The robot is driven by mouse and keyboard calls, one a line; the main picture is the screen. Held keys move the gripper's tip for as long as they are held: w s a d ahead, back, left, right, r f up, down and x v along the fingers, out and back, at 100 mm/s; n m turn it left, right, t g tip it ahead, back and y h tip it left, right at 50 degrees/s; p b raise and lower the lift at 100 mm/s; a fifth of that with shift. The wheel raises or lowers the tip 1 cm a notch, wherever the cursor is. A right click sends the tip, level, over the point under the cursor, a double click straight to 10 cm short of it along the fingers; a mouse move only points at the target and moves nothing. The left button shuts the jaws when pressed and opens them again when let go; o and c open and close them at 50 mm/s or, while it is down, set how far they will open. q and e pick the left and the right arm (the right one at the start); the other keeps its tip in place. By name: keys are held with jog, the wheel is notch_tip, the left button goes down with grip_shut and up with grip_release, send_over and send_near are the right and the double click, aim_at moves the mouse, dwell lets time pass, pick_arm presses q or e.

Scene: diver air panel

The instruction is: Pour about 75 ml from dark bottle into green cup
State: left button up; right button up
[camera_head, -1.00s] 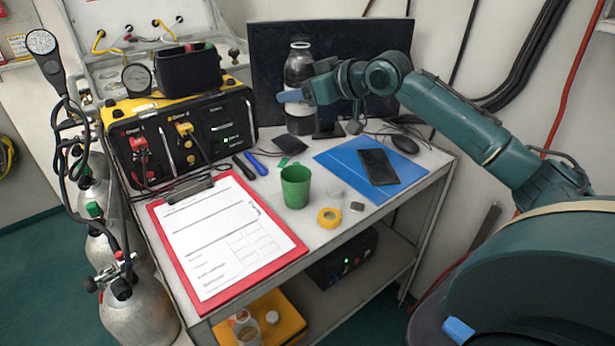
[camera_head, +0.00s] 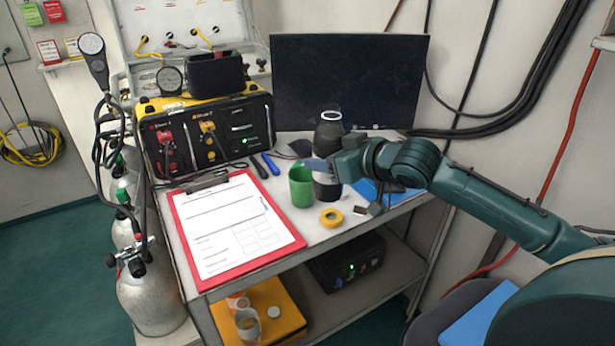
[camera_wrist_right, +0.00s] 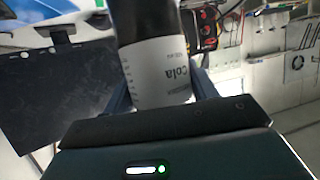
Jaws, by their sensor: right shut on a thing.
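The dark bottle (camera_head: 328,135) has an open mouth with a white rim and stands about upright next to the cup. My right gripper (camera_head: 318,166) is shut on its lower part, from the right. In the right wrist view the bottle (camera_wrist_right: 148,25) and its white label with the word "Cola" fill the space between the fingers. The green cup (camera_head: 301,187) stands upright on the table, just left of the bottle and in front of it. I cannot tell whether the bottle's base touches the table. What is inside the cup is not clear. My left gripper is not in view.
A red clipboard (camera_head: 290,248) with paper lies left of the cup. Yellow tape (camera_head: 331,218) lies in front. A blue folder (camera_head: 366,190) is partly hidden behind my right arm. The monitor (camera_head: 345,80) and the yellow-black panel box (camera_head: 205,130) stand behind.

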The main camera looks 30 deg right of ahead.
jog(key=s+a+f+m+h, duration=0.1)
jog(key=s+a+f, duration=0.3)
jog(key=s, duration=0.3)
jog(key=s+a+f+m+h, duration=0.2)
jog(key=s+a+f, duration=0.2)
jog(key=s+a, duration=0.3)
jog(key=shift+f+t, duration=0.35)
jog(key=shift+t, duration=0.05)
jog(key=shift+s+d, duration=0.1)
